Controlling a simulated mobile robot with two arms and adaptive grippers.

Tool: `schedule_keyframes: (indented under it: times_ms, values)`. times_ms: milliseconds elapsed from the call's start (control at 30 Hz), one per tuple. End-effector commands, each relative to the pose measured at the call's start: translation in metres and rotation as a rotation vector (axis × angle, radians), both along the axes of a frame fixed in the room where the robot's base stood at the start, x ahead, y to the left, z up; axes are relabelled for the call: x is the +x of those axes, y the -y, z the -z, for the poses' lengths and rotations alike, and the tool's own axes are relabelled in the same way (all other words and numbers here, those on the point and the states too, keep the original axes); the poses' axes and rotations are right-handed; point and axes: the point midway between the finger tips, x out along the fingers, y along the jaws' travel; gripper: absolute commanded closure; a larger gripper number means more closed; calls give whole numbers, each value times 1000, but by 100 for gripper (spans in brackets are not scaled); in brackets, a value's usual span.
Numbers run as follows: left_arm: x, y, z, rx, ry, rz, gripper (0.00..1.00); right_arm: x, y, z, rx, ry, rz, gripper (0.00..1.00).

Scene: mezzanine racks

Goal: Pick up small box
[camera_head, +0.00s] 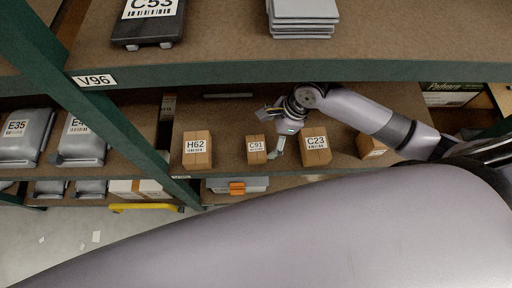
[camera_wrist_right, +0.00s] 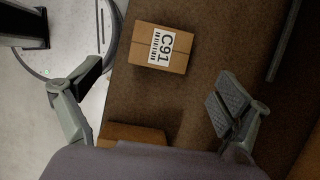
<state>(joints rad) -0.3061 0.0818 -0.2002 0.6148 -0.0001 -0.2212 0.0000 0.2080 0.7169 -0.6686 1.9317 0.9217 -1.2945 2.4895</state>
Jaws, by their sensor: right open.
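The small box marked C91 (camera_head: 256,149) is brown cardboard and stands on the middle shelf, between the boxes marked H62 (camera_head: 197,148) and C23 (camera_head: 315,147). My right gripper (camera_head: 270,135) is over the shelf at the upper right of C91, with one finger close to its right side. In the right wrist view, C91 (camera_wrist_right: 161,47) lies ahead of the open, empty fingers (camera_wrist_right: 155,98), with the fingers apart to its left and right. Another cardboard box (camera_wrist_right: 130,134) is partly hidden at the bottom. My left gripper is not in view.
A green upright (camera_head: 88,112) stands left of the boxes. Another box (camera_head: 371,146) is at the right behind my arm.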

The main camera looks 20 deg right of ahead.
Motion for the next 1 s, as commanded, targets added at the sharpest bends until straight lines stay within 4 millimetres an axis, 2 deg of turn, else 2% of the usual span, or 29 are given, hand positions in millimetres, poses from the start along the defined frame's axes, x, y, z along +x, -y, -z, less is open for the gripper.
schedule_keyframes:
  times_ms: [33, 133, 433, 700, 1000]
  values:
    - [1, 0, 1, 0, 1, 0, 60, 1, -5, 11, 0, -1, 1, 6]
    - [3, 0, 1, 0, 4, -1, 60, 3, -11, 26, 1, 0, 0, 6]
    - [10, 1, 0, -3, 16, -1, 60, 5, -20, 48, 0, 1, -1, 6]
    - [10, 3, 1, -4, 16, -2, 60, 8, -34, 84, -1, 2, 0, 6]
    - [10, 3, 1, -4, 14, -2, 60, 8, -36, 89, -1, 3, -1, 6]
